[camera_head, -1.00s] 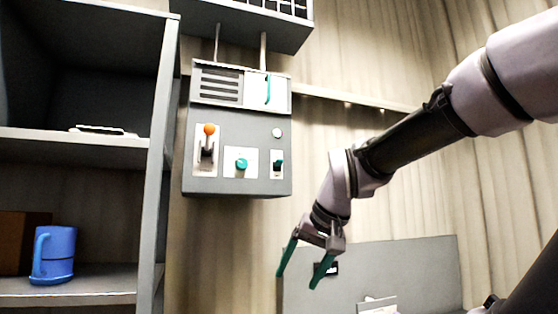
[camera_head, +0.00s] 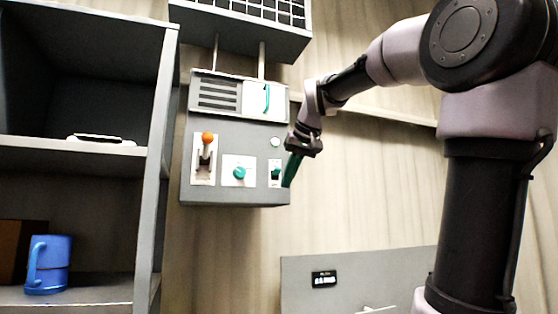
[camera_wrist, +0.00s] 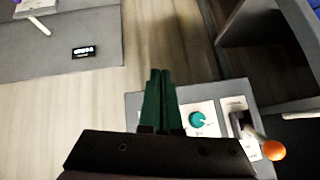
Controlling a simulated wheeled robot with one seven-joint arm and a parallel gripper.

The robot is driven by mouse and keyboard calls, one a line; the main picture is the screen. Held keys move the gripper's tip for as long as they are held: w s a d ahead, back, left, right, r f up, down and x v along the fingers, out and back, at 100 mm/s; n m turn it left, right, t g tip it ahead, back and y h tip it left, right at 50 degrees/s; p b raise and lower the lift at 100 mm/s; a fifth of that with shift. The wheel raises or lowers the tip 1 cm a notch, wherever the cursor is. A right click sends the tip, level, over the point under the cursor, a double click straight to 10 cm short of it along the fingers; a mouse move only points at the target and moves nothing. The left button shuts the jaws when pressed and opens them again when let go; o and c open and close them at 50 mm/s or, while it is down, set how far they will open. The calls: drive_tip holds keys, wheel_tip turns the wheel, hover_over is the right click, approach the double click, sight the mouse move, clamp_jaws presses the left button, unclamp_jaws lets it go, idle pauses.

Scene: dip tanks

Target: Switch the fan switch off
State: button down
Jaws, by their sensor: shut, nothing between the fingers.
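A grey control box (camera_head: 235,193) hangs on the wall. At its lower right is a small toggle switch (camera_head: 275,175) on a white plate, with a dark and teal lever; its label is too small to read. I cannot tell which way the lever points. A pale round lamp (camera_head: 275,142) sits above it. My gripper (camera_head: 288,184) is shut and empty, its green fingers just right of the switch at the box's right edge. I cannot tell whether they touch it. In the wrist view the gripper (camera_wrist: 159,72) is in front of the box and the switch is hidden.
A grey shelf (camera_head: 148,190) with a blue mug (camera_head: 49,264) stands left. A grey panel with a small display (camera_head: 324,279) is below right.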

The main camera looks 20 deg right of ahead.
drive_tip(key=n+t+h, duration=0.1)
drive_tip(key=n, duration=0.1)
approach(277, 171)
drive_tip(key=r, duration=0.2)
drive_tip(key=s+r, duration=0.1)
drive_tip(key=r, duration=0.1)
drive_tip(key=shift+s, duration=0.15)
drive_tip(key=x, duration=1)
drive_tip(key=shift+d, duration=0.15)
